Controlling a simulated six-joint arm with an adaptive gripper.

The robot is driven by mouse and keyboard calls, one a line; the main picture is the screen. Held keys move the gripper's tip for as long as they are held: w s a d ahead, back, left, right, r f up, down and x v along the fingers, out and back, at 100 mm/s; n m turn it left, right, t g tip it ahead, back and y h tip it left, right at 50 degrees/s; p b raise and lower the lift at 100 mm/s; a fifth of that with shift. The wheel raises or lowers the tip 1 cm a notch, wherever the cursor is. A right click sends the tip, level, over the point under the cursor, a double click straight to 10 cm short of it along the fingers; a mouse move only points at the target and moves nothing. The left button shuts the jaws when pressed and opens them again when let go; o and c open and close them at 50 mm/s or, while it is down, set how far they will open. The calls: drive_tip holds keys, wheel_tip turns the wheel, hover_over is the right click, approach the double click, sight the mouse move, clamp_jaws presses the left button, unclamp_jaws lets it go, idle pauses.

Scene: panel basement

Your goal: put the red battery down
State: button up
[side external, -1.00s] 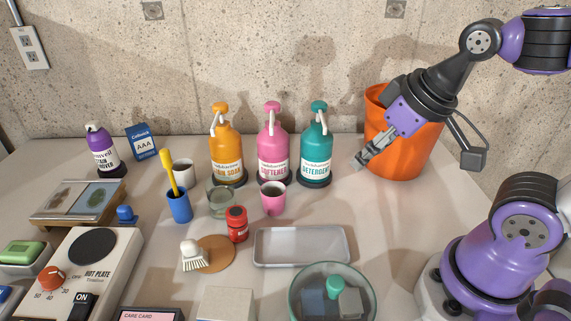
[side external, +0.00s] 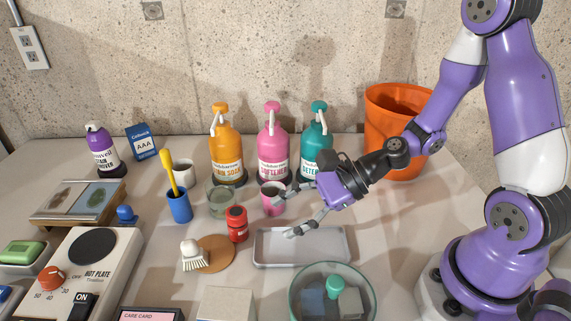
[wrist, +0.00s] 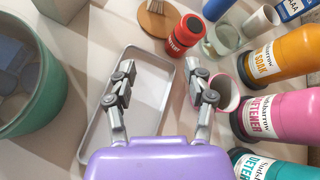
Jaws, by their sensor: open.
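The red battery (side external: 237,224) stands upright on the table, left of the grey tray (side external: 258,261) and beside the round wooden coaster (side external: 215,252). It also shows in the wrist view (wrist: 187,35). My gripper (side external: 282,217) is open and empty, to the right of the battery, with its fingers above the tray's far edge and near the pink cup (side external: 272,206). In the wrist view the gripper's spread fingers (wrist: 160,85) are over the tray's side, with the pink cup (wrist: 226,92) close to one finger. The battery is apart from both fingers.
Orange, pink and teal pump bottles (side external: 228,150) stand behind. A glass (side external: 218,202), a blue cup with a yellow brush (side external: 179,205) and a white-bristled brush (side external: 194,258) are near the battery. A teal-rimmed bowl (side external: 300,305) is in front. The tray is empty.

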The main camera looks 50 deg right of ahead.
sight(237, 224)
drive_tip(key=m, duration=0.1)
drive_tip(key=w+m+t, duration=0.1)
drive_tip(key=m, duration=0.3)
drive_tip(key=shift+w+d+f+t, duration=0.15)
drive_tip(key=shift+d+f+t, duration=0.05)
drive_tip(key=shift+d+t, duration=0.2)
drive_tip(key=shift+w+f+m, duration=0.1)
drive_tip(key=shift+w+m, duration=0.15)
drive_tip(key=shift+m, duration=0.35)
drive_tip(key=x, duration=0.4)
drive_tip(key=shift+w+a, duration=0.15)
drive_tip(key=x, duration=0.5)
drive_tip(key=shift+w+f, duration=0.2)
drive_tip(key=shift+w, duration=0.15)
clamp_jaws()
